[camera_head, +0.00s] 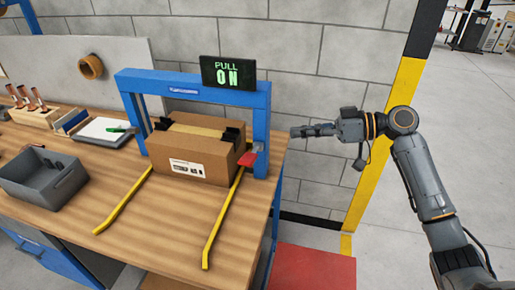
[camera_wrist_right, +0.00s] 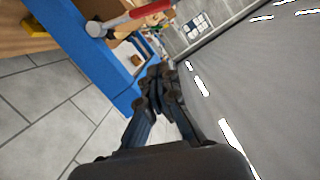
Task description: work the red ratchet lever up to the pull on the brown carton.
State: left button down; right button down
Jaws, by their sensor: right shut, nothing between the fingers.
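The brown carton (camera_head: 190,158) stands on the wooden bench inside a blue frame (camera_head: 262,125), with black pieces on its top edges. The red ratchet lever (camera_head: 250,158) is on the frame's right post, beside the carton. It also shows in the right wrist view (camera_wrist_right: 150,10), near the top. A sign (camera_head: 228,73) on the frame reads "PULL ON" in green. My right gripper (camera_head: 296,132) is shut and empty, to the right of the post and apart from the lever. Its closed fingers show in the right wrist view (camera_wrist_right: 157,75). My left gripper is out of view.
Two yellow rails (camera_head: 224,218) run forward from the frame. A grey bin (camera_head: 42,178), a white tray (camera_head: 104,131) and a wooden block (camera_head: 36,116) with copper parts are at left. A red box (camera_head: 312,268) stands below the bench's right end. The floor at right is clear.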

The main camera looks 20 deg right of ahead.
jog(key=p, duration=0.5)
send_over(248, 159)
jog(key=w+d, duration=0.2)
jog(key=d, duration=0.2)
jog(key=f, duration=0.3)
jog(key=s+f+p, duration=0.1)
jog(key=f, duration=0.2)
jog(key=shift+s+a+f+p, duration=0.1)
jog(key=shift+s+a+p, duration=0.1)
jog(key=shift+a+p, duration=0.15)
